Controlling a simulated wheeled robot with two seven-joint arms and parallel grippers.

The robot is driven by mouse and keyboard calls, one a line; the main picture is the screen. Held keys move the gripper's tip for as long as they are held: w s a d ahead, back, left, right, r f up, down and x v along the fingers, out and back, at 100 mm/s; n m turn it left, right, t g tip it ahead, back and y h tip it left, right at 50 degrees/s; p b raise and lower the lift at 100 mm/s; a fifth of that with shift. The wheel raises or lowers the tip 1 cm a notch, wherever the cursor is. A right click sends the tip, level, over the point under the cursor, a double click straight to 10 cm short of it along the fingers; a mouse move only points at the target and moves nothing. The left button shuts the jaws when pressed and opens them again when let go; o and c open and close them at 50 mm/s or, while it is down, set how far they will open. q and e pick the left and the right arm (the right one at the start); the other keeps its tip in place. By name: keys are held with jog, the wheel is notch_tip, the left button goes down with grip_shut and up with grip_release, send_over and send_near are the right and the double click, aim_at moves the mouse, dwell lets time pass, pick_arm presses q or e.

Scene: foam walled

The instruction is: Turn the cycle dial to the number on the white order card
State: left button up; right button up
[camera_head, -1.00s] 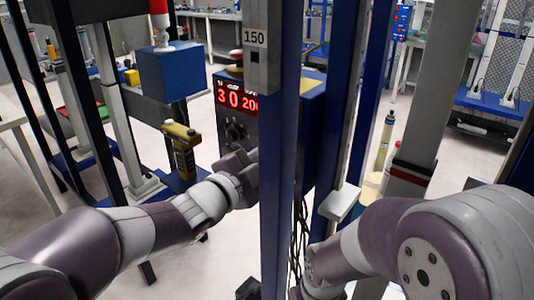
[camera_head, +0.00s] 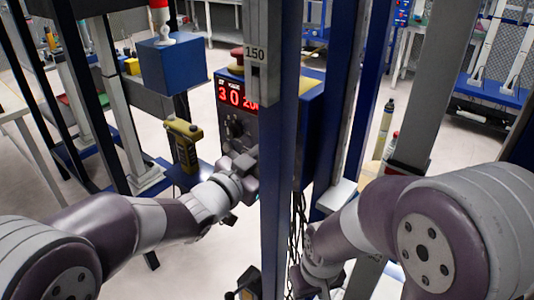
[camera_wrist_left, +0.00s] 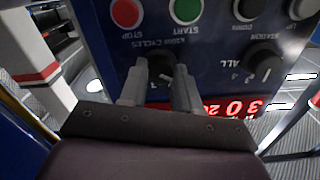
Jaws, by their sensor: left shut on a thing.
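The cycle dial (camera_wrist_left: 160,68) is a black knob under the "x1000 CYCLES" lettering on the dark blue control box (camera_wrist_left: 215,65). My left gripper (camera_wrist_left: 160,82) is shut on it in the left wrist view, one finger on each side. The fingers and the angle hide the dial's pointer. In the head view my left gripper (camera_head: 246,160) reaches the box's front, partly behind a blue post. The red display (camera_head: 237,96) reads "3 0 20", its end cut off by the post. My right gripper (camera_head: 318,285) is low at the bottom; its fingers are unclear. I cannot make out a white order card.
A second black knob (camera_wrist_left: 265,65) and red STOP (camera_wrist_left: 126,12) and green START (camera_wrist_left: 185,9) buttons flank the dial.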

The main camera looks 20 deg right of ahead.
pick_arm(q)
jog(key=shift+f, duration=0.1)
dwell(0.4)
jog(key=o, duration=1.1)
jog(key=shift+c, duration=0.2)
jog(key=v, duration=1.2)
jog(key=shift+s+a, duration=0.25)
